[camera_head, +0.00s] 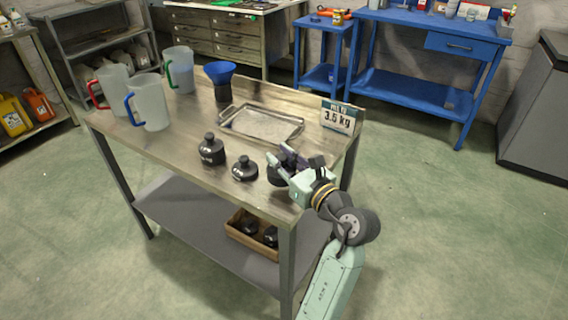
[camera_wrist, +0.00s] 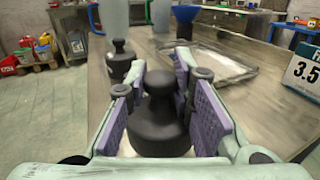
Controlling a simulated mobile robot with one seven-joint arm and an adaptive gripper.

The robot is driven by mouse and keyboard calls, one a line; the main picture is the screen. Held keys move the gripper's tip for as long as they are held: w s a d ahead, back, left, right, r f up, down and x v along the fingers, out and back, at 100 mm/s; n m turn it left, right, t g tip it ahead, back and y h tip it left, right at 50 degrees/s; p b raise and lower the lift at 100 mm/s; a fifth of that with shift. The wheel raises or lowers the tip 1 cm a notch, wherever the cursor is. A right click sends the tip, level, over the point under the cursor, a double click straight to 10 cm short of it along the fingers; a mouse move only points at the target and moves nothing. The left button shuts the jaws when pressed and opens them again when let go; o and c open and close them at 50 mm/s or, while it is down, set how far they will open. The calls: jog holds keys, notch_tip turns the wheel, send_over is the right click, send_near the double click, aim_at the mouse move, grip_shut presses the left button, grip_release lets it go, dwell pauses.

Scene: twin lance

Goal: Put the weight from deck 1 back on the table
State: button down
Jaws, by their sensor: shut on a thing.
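My gripper (camera_wrist: 160,95) is shut on a black knobbed weight (camera_wrist: 158,135), its purple pads on either side of the knob. In the head view my gripper (camera_head: 284,163) and the held weight (camera_head: 275,176) are at the right end of the table (camera_head: 170,140), near its front edge; I cannot tell whether the weight touches the tabletop. A low black weight (camera_head: 244,170) stands just left of it. A taller black weight (camera_head: 211,151) stands further left and also shows in the wrist view (camera_wrist: 121,60). I see no label naming deck 1.
A metal tray (camera_head: 262,125) lies behind the weights, beside a 3.5 kg sign (camera_head: 338,117). A blue funnel (camera_head: 220,73) and several jugs (camera_head: 151,103) stand at the back left. A wooden crate (camera_head: 240,236) with dark weights sits on the lower shelf (camera_head: 195,220).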

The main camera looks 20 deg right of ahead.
jog(key=shift+f, duration=1.55)
jog(key=shift+f, duration=0.1)
jog(key=c, duration=1.4)
grip_release()
jog(key=shift+f, duration=0.15)
